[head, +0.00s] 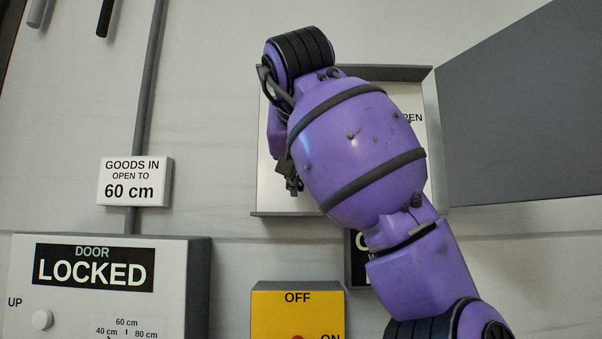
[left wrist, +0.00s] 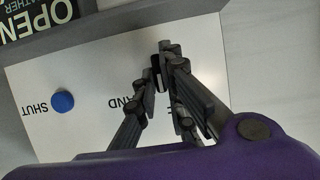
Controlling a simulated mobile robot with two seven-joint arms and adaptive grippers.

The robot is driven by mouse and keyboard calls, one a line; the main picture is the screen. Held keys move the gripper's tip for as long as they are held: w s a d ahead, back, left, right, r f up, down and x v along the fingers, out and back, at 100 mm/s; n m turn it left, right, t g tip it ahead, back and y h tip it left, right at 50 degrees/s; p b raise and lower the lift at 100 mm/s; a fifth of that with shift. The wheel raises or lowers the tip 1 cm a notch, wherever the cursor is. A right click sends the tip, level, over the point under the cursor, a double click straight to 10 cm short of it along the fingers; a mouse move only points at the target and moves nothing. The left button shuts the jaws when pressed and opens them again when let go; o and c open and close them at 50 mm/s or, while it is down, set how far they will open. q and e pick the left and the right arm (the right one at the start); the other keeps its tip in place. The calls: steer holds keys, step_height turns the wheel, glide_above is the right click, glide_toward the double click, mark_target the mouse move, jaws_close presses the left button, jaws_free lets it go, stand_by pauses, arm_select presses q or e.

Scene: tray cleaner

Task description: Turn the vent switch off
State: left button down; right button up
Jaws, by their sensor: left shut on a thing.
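A white panel (head: 275,202) in a grey frame sits on the wall in the head view, mostly behind my purple left arm. The left wrist view shows the panel (left wrist: 45,145) turned upside down, with a blue button (left wrist: 62,102) beside the word SHUT and lettering that reads AND. My left gripper (head: 290,178) is in front of the panel; it also shows in the left wrist view (left wrist: 160,72). Its fingertips are shut on a small dark piece (left wrist: 156,72), likely the switch's handle. The fingers hide most of it, so its setting cannot be told. My right gripper is not in view.
A grey flap (head: 520,110) stands out to the panel's right. Below are a yellow box (head: 270,318) marked OFF and ON, and a box reading DOOR LOCKED (head: 185,290). A GOODS IN sign (head: 135,181) is on the wall at left.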

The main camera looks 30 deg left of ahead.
arm_select(q)
steer(key=shift+f, duration=0.1)
stand_by(0.3)
steer(key=c, duration=1.8)
jaws_free()
steer(key=shift+c, duration=0.2)
steer(key=v, duration=1.2)
